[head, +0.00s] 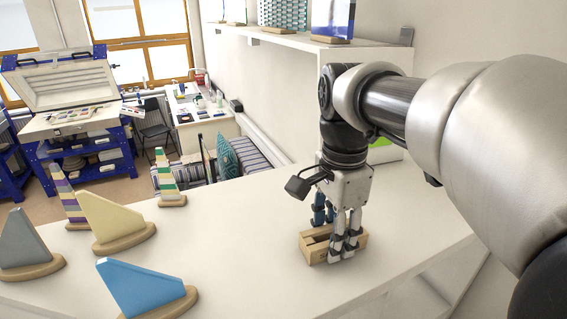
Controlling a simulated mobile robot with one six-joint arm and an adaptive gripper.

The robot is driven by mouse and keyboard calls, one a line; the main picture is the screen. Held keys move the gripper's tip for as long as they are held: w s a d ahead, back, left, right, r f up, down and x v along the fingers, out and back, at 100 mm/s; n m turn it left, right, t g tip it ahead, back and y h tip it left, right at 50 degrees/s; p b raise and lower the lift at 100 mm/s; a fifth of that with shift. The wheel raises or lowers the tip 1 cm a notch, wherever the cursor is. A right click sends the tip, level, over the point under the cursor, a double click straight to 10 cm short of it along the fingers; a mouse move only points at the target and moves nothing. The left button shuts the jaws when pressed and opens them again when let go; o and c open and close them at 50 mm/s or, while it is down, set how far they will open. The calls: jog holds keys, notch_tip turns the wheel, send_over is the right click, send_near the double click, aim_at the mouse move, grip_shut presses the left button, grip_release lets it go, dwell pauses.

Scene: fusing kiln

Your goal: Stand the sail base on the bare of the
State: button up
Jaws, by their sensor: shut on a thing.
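My gripper (337,232) points down at the right part of the white table. It is shut on a small light wooden block (315,252) with a slot in its top, its fingers reaching down around the block. The block is at or very near the table top; whether it touches is hard to tell. Sail-shaped pieces stand upright on wooden bases to the left: a blue sail (142,286), a cream sail (108,217), a grey sail (22,243), a purple and yellow striped sail (62,188) and a green and white striped sail (165,175). Part of the block is hidden behind the fingers.
The white table (225,240) is clear between the sails and my gripper. A green item (385,152) is partly hidden behind my arm. A wall shelf (290,38) holds glass pieces above. An open kiln (65,90) stands far back left.

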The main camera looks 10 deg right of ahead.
jog(key=shift+f, duration=0.15)
jog(key=o, duration=1.3)
notch_tip(320, 180, up, 15)
jog(key=p, duration=0.3)
jog(key=shift+p, duration=0.3)
dwell(0.3)
